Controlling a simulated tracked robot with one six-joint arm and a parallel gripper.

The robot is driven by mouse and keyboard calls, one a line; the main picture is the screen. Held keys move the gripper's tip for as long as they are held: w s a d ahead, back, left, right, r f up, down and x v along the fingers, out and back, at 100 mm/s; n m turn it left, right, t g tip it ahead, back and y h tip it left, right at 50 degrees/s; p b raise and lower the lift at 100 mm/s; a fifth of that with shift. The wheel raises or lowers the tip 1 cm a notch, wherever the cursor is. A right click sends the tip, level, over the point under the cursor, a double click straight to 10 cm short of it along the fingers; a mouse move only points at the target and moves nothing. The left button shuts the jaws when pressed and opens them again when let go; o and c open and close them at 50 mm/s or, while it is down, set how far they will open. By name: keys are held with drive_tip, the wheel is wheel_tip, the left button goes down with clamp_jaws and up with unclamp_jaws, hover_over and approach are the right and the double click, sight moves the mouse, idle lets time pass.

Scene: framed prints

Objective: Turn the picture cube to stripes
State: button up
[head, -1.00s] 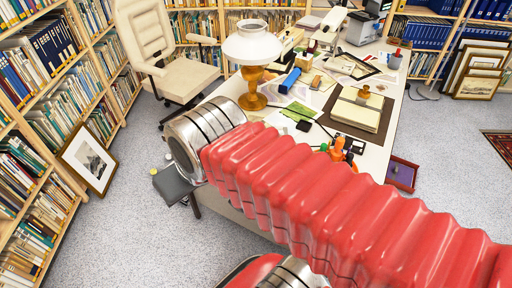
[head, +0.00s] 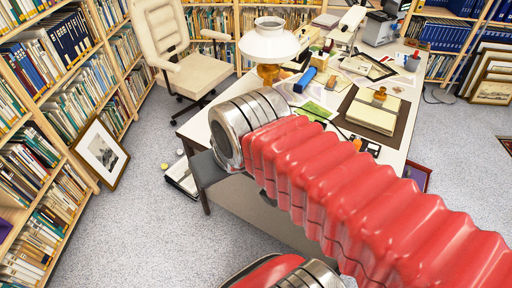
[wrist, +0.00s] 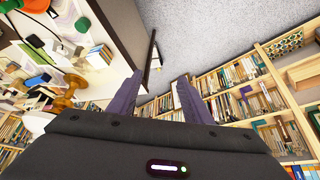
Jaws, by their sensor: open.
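I cannot make out a picture cube with stripes in either view; small items on the desk (head: 195,124) are too small to tell, and my arm hides part of the desk. In the wrist view, my gripper (wrist: 160,76) has two purple fingers spread apart with nothing between them. It is in the air, with carpet and bookshelves beyond the fingertips. The gripper itself does not show in the head view, where my red arm crosses in front of the desk.
A lamp (head: 268,42), a blue object (head: 305,79) and a boxed stack (head: 372,113) stand on the desk. A cream chair (head: 195,75) is behind it. A framed print (head: 100,151) leans on the left bookshelf (head: 45,135). Grey carpet (head: 130,215) is clear at lower left.

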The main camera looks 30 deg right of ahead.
drive_tip(key=o, duration=0.7)
drive_tip(key=w+d+m, duration=0.1)
drive_tip(key=w, duration=0.1)
drive_tip(key=w+d+m+g, duration=0.1)
drive_tip(key=w+d, duration=0.1)
drive_tip(key=w, duration=0.1)
drive_tip(key=w+d+m, duration=0.1)
drive_tip(key=w, duration=0.1)
drive_tip(key=shift+w+d+r+h, duration=0.15)
drive_tip(key=shift+r+h, duration=0.15)
drive_tip(key=w+d+f+m+g, duration=0.1)
drive_tip(key=w+d+f+m, duration=0.2)
drive_tip(key=w+d+f, duration=0.2)
drive_tip(key=w+d+f+m+g, duration=0.2)
drive_tip(key=w+d+f, duration=0.4)
drive_tip(key=d, duration=0.3)
drive_tip(key=w+d+f+m+g, duration=0.1)
drive_tip(key=w+d+f+m, duration=0.4)
drive_tip(key=w+d, duration=0.1)
drive_tip(key=shift+w+d+f+g, duration=0.15)
drive_tip(key=shift+d+g, duration=0.15)
drive_tip(key=shift+d, duration=0.25)
drive_tip(key=shift+f, duration=0.1)
wheel_tip(320, 180, down, 14)
drive_tip(key=shift+r, duration=0.25)
drive_tip(key=shift+c, duration=0.2)
